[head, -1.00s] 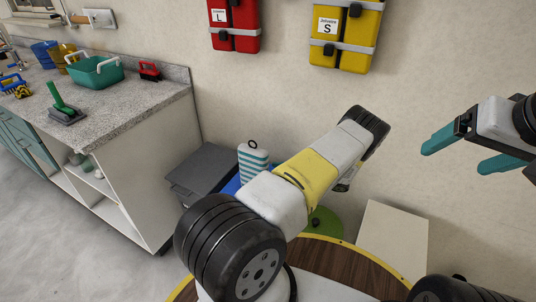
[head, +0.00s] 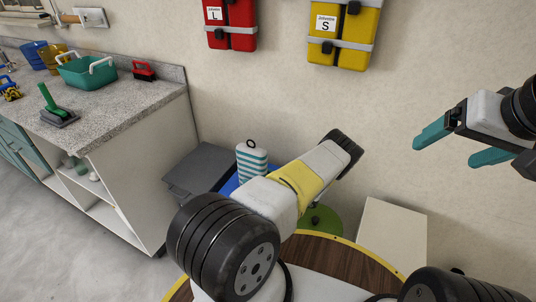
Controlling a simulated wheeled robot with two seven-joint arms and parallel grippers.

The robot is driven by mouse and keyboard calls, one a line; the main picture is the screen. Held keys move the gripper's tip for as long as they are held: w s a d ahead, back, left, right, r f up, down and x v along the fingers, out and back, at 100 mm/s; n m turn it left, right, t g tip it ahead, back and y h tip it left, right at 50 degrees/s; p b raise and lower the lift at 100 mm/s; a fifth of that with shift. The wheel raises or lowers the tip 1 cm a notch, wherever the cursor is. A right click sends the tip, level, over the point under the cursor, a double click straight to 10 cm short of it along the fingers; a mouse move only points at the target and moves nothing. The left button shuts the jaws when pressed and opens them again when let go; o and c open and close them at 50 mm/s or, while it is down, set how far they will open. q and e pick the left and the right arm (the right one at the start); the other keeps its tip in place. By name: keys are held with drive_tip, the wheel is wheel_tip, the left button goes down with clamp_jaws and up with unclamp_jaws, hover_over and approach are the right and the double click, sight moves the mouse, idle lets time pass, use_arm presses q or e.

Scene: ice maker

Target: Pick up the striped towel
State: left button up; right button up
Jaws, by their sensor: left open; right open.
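The striped towel (head: 252,163), white with teal bands and a dark ring at its top, is low near the wall, left of centre in the head view. My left arm crosses in front of its lower right side, so its lower part is hidden. My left gripper does not show; the arm's far end points up and right, past the towel. My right gripper (head: 448,143) has teal fingers spread apart with nothing between them. It is in the air at the right, far from the towel.
A dark grey box (head: 200,170) and a blue surface (head: 230,186) are beside the towel. A round wooden table (head: 335,258) with a yellow rim is in front. A pale box (head: 393,235) stands by the wall. A counter (head: 130,115) with a green basket (head: 88,72) is at left.

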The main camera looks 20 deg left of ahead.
sight(253, 168)
use_arm(q)
drive_tip(key=shift+a, duration=0.45)
clamp_jaws()
drive_tip(key=shift+r, duration=0.15)
drive_tip(key=shift+r, duration=0.6)
wheel_tip(253, 168, up, 2)
drive_tip(key=shift+r, duration=0.25)
drive_tip(key=s+d+r, duration=0.1)
drive_tip(key=s+d, duration=0.3)
drive_tip(key=s, duration=1.1)
drive_tip(key=shift+s, duration=0.25)
